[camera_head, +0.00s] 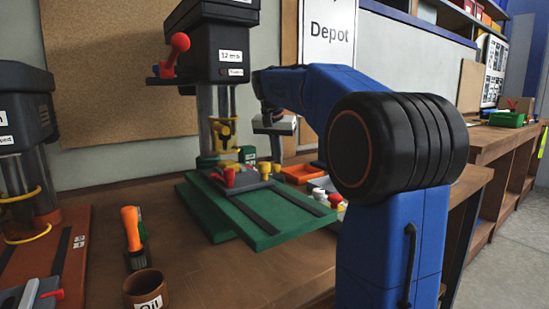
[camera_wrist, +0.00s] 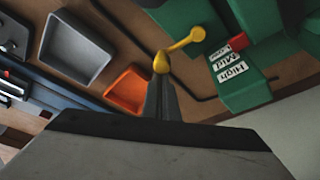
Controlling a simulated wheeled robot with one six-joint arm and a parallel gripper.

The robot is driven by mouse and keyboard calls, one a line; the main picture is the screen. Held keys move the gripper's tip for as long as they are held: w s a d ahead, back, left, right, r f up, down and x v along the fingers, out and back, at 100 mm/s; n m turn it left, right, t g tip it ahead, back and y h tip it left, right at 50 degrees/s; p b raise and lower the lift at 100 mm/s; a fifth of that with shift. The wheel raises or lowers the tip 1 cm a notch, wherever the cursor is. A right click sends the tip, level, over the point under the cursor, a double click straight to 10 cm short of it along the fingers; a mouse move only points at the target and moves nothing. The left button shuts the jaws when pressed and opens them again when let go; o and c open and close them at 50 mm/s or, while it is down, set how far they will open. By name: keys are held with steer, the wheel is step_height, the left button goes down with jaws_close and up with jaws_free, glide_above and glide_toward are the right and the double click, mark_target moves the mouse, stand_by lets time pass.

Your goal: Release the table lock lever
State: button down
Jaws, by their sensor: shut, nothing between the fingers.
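A yellow lever (camera_wrist: 182,46) with rounded ends shows in the wrist view, set against the green parts of the drill press. My gripper (camera_wrist: 160,78) is shut, with nothing between its fingers. Its fingertips are at the lever's lower left end in that view; I cannot tell whether they touch it. A green block (camera_wrist: 240,80) beside the lever carries Low, Mid and High labels and a red piece (camera_wrist: 239,41). In the head view, my gripper (camera_head: 275,146) points down behind the green drill press table (camera_head: 265,222), right of the column.
An orange tray (camera_wrist: 127,89) and a grey tray (camera_wrist: 76,50) lie near my gripper. A red-knobbed handle (camera_head: 179,42) is on the press head. Another drill press (camera_head: 25,105), an orange-handled tool (camera_head: 132,228) and an Oil cup (camera_head: 146,290) stand to the left on the bench.

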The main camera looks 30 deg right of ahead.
steer(key=shift+s+m, duration=0.3)
steer(key=shift+m, duration=0.1)
steer(key=shift+w, duration=0.1)
steer(key=shift+w+a, duration=0.4)
steer(key=shift+w, duration=0.2)
step_height(320, 180, up, 10)
steer(key=shift+w+d+f, duration=0.15)
steer(key=shift+d+f, duration=0.05)
steer(key=shift+d, duration=0.05)
stand_by(0.6)
